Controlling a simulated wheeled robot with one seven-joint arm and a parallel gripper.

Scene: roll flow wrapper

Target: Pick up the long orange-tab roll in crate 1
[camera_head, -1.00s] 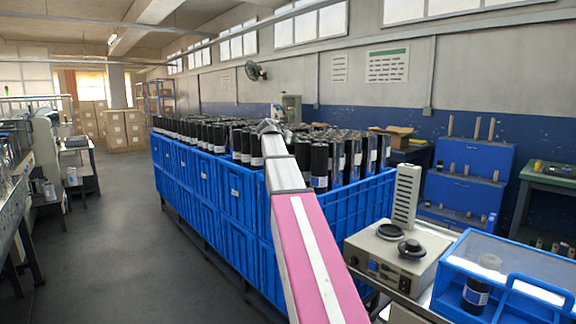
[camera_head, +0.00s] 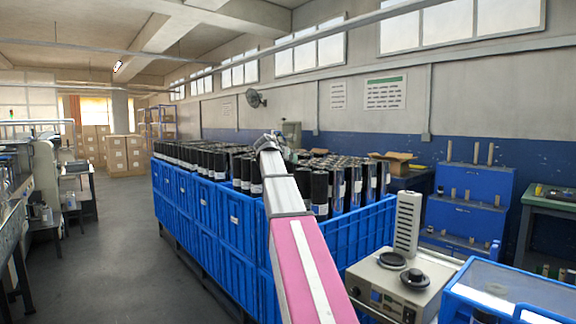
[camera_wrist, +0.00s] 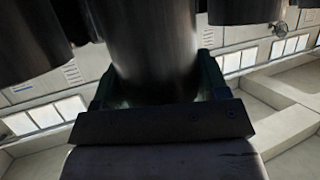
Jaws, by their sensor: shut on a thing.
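In the wrist view, my gripper (camera_wrist: 158,88) is shut on a black roll (camera_wrist: 150,45), with one dark green finger on each side of it. The roll fills the middle of the picture and its far end runs out of the frame. No orange tab shows on it. In the head view, my gripper is small and mostly hidden behind my own wrist, above the rolls. A blue crate (camera_head: 232,225) in the row below holds many upright black rolls (camera_head: 320,190). I cannot read which crate is number 1.
Other black rolls (camera_wrist: 245,10) hang close on both sides of the held one in the wrist view. A grey device (camera_head: 395,285) and a clear-lidded blue box (camera_head: 515,290) stand at the front right. The floor aisle (camera_head: 110,250) on the left is clear.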

